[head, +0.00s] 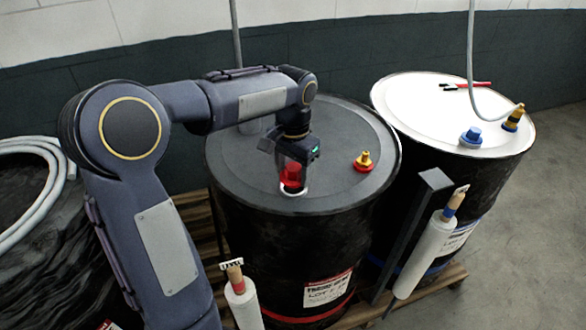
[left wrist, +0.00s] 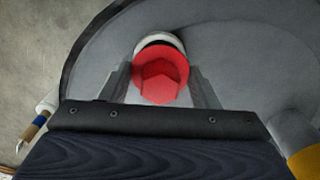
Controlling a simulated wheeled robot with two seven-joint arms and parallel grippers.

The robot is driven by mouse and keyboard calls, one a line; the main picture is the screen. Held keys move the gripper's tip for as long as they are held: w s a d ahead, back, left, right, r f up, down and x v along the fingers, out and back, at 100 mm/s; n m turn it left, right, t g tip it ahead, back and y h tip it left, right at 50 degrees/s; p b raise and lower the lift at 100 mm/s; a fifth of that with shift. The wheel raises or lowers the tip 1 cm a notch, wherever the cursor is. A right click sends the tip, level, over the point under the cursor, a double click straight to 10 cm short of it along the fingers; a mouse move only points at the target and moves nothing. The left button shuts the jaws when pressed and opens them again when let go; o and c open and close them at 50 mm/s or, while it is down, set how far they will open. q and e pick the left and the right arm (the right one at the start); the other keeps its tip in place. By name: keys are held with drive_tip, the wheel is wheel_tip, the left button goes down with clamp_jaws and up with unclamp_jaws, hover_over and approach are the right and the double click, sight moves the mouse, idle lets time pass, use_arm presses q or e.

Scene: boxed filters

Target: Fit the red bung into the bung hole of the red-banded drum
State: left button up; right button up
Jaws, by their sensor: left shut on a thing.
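My left gripper (head: 291,166) is shut on the red bung (head: 291,178), above the grey lid of the red-banded drum (head: 240,178). The red bung (left wrist: 161,76) also shows between the two fingers in the left wrist view. The white-ringed bung hole (head: 294,193) lies at the bung's lower edge in the head view. In the left wrist view, part of the white ring (left wrist: 157,41) shows past the bung, which covers the rest. I cannot tell whether the bung touches the ring. My right gripper is not in view.
A brass fitting with a red base (head: 363,162) stands on the same lid, right of the gripper. A white-topped drum (head: 425,105) at right carries a blue bung (head: 470,137) and a hose fitting (head: 514,118). Wrapped rolls (head: 425,255) stand in front. Coiled hose (head: 45,150) lies at left.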

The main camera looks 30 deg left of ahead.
sight(293, 167)
use_arm(q)
drive_tip(key=shift+p, duration=0.3)
idle(0.7)
drive_tip(key=shift+f+b, duration=0.85)
drive_tip(key=shift+f, duration=0.3)
drive_tip(key=o, duration=1.1)
drive_tip(key=shift+c, duration=0.2)
drive_tip(key=shift+r, duration=0.1)
wheel_tip(293, 167, up, 8)
drive_tip(key=shift+f, duration=0.15)
